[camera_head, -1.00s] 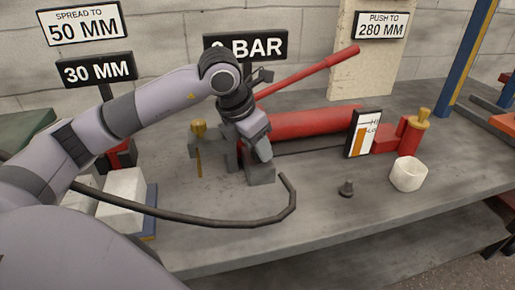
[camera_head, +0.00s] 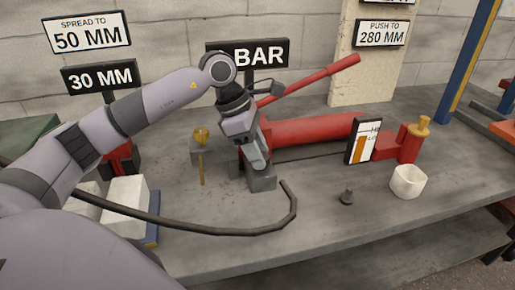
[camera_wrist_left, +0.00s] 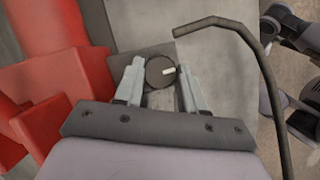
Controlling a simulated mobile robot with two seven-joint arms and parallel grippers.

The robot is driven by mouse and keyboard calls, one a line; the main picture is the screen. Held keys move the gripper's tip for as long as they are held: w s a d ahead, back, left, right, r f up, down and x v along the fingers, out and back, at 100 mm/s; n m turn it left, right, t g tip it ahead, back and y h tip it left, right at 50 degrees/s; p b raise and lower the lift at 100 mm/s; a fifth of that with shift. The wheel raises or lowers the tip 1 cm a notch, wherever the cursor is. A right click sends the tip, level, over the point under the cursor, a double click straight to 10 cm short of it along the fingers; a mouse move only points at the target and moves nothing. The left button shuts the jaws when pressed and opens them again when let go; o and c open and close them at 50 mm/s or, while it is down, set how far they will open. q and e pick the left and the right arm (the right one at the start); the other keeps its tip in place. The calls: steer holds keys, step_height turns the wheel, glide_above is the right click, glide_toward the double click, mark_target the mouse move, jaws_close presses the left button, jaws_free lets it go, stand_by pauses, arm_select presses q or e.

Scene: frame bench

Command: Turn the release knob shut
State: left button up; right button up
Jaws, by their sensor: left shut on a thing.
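The release knob (camera_wrist_left: 160,72) is a dark round knob with a short white mark, seen from above in the left wrist view. The mark points to the right in that view. My left gripper (camera_wrist_left: 161,80) is shut on the knob, one finger on each side of it. In the head view my left gripper (camera_head: 257,165) points down at the grey block at the near end of the red pump (camera_head: 310,131), and its fingers hide the knob there. My right gripper is not seen in the head view.
A bent dark hose or bar (camera_head: 230,231) lies in front of the pump. A red pump handle (camera_head: 320,76) slopes up behind my gripper.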

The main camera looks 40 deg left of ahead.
arm_select(q)
steer(key=shift+m, duration=0.4)
steer(key=o, duration=1.1)
steer(key=shift+c, duration=0.2)
steer(key=shift+a+r, duration=0.15)
steer(key=shift+r, duration=0.2)
steer(key=p+v, duration=0.1)
steer(key=v, duration=0.5)
steer(key=shift+r, duration=0.25)
